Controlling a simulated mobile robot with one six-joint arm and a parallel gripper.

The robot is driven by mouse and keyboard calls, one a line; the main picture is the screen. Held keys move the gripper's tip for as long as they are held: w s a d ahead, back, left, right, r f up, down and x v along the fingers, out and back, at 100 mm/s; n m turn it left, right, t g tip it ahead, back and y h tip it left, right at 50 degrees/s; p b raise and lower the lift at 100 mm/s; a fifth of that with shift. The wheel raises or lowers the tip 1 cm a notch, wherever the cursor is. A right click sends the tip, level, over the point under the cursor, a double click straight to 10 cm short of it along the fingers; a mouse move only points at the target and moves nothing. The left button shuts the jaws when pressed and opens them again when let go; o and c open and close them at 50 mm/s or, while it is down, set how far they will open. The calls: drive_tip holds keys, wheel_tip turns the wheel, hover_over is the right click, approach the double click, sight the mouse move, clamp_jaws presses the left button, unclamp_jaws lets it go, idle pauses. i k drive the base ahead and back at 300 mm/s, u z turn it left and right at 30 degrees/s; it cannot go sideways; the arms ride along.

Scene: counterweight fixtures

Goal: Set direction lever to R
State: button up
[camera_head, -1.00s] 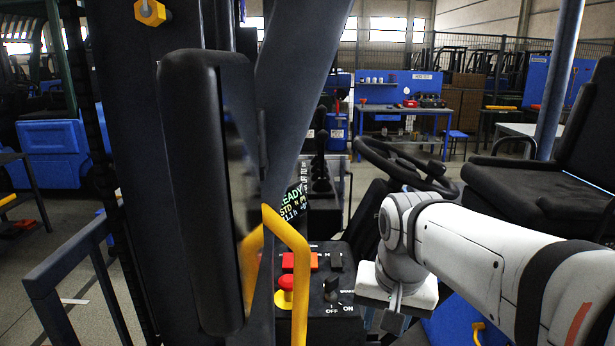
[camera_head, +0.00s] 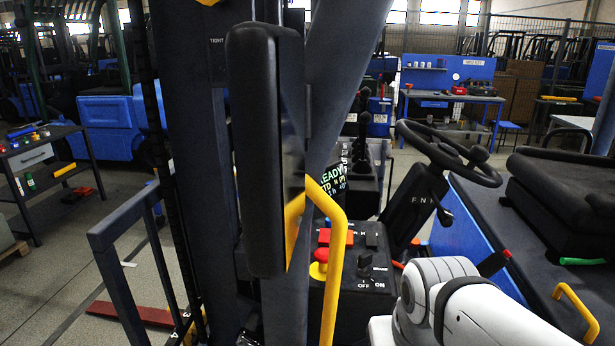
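An R mark is not readable. A short black lever (camera_head: 444,213) sticks out by the column below the steering wheel (camera_head: 447,153); it looks like the direction lever, but its setting cannot be told. My white arm is at the bottom right, below and in front of the column. My gripper is out of the picture, so its fingers and anything in them are hidden.
A yellow grab rail (camera_head: 334,270) and a black mirror-like panel (camera_head: 262,150) stand in front. A console (camera_head: 350,296) has a red stop button (camera_head: 320,258) and an OFF/ON switch (camera_head: 365,262). The seat (camera_head: 560,195) is at the right. A tool cart (camera_head: 45,165) stands left.

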sight(445, 217)
drive_tip(key=u, duration=0.35)
drive_tip(key=k, duration=1.55)
drive_tip(key=z, duration=0.1)
drive_tip(key=i, duration=1)
drive_tip(key=z, duration=0.05)
